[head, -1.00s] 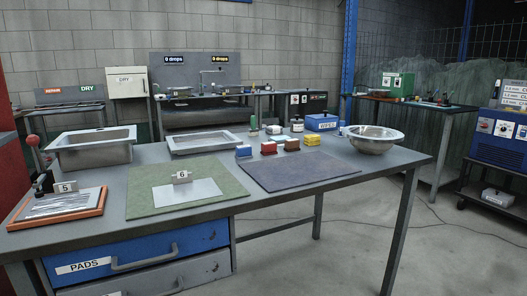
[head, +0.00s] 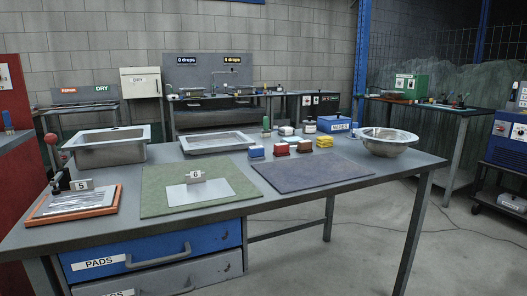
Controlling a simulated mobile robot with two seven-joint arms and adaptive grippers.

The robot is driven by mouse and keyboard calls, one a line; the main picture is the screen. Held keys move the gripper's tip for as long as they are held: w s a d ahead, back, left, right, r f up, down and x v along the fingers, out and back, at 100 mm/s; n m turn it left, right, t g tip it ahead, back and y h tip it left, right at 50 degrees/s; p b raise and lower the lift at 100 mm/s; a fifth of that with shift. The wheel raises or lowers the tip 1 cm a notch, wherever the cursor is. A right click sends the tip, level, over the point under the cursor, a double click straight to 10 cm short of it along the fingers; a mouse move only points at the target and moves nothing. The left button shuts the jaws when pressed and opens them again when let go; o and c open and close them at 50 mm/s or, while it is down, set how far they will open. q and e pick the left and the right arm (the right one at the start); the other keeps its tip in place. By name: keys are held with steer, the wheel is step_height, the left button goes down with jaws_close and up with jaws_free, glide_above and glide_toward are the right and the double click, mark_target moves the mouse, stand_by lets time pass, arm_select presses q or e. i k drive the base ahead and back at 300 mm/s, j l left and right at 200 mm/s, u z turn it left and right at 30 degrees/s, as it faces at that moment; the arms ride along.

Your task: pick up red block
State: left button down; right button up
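The red block (head: 281,150) sits on the grey table just behind the back edge of the dark blue-purple mat (head: 310,176). It stands in a row, with a blue block (head: 256,153) to its left, and a brown block (head: 305,147) and a yellow block (head: 323,142) to its right. Neither of my grippers is in view.
A metal bowl (head: 388,141) stands at the table's right end, with a blue box (head: 334,124) behind the blocks. A white-topped item (head: 286,131) stands behind the red block. Metal trays (head: 217,143), a green mat (head: 160,203) and an orange-framed tray (head: 50,214) lie left.

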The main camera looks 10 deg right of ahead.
mark_target(282, 149)
steer(key=i+l+u, duration=0.15)
steer(key=l+u, duration=0.15)
steer(key=u, duration=0.2)
steer(key=i+l+u, duration=0.1)
steer(key=l+u, duration=0.7)
steer(key=l, duration=0.7)
steer(key=i, duration=0.05)
